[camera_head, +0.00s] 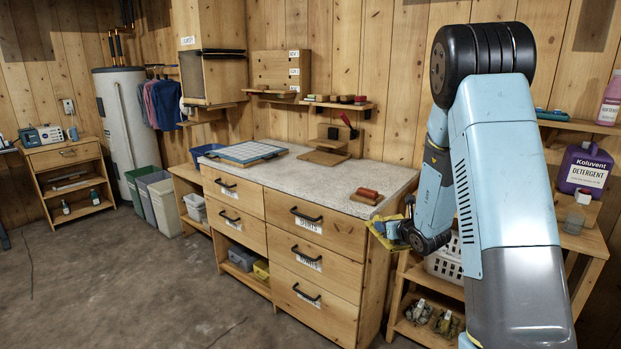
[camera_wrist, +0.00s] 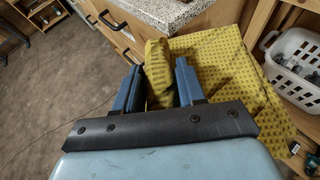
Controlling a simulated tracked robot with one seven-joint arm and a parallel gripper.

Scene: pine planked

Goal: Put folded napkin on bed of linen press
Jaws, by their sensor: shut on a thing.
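My gripper (camera_wrist: 159,78) is shut on a yellow folded napkin (camera_wrist: 222,62) with a small dark pattern. The napkin is bunched between the fingers, and a wide flap spreads out to the right in the wrist view. In the head view the napkin (camera_head: 384,236) hangs beside the front right corner of the counter, partly hidden by my gripper (camera_head: 404,226). What looks like the linen press (camera_head: 323,157), a wooden stand with a flat base and a red-handled lever, stands at the back of the counter. Its bed looks bare.
The grey speckled counter (camera_head: 307,180) carries a blue-framed board (camera_head: 242,152) at left and a small wooden block with red pieces (camera_head: 367,196) near the front right. Its middle is clear. A white basket (camera_wrist: 299,62) and shelf stand right of the napkin. A small wall shelf (camera_head: 312,103) overhangs the back.

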